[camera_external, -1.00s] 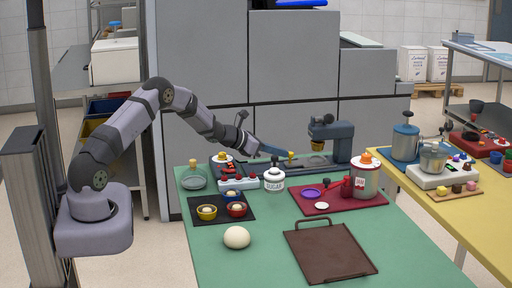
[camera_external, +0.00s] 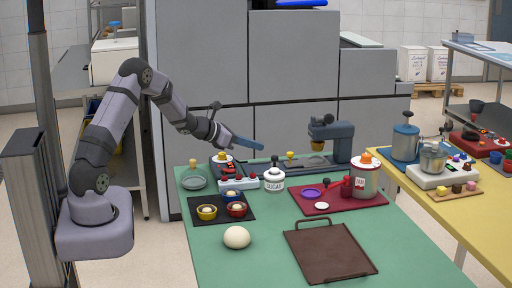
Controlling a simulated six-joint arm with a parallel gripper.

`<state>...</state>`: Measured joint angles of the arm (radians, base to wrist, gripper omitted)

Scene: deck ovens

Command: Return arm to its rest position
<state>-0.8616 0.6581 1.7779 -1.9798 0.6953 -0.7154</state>
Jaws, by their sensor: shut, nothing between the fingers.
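My gripper (camera_external: 248,143) is at the end of my arm, raised above the back left part of the green table (camera_external: 208,258). It points right and slightly down. Its fingers are shut with nothing held, and they touch nothing that I can see. The arm is bent at a high elbow, from its base at the left.
Below the gripper are a scale (camera_external: 238,184) and a white sugar jar (camera_external: 275,180). A grey machine (camera_external: 331,142) stands to the right. A black mat (camera_external: 219,217) with small bowls, a dough ball (camera_external: 237,237) and a brown tray (camera_external: 328,252) lie nearer. Grey ovens (camera_external: 295,55) stand behind.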

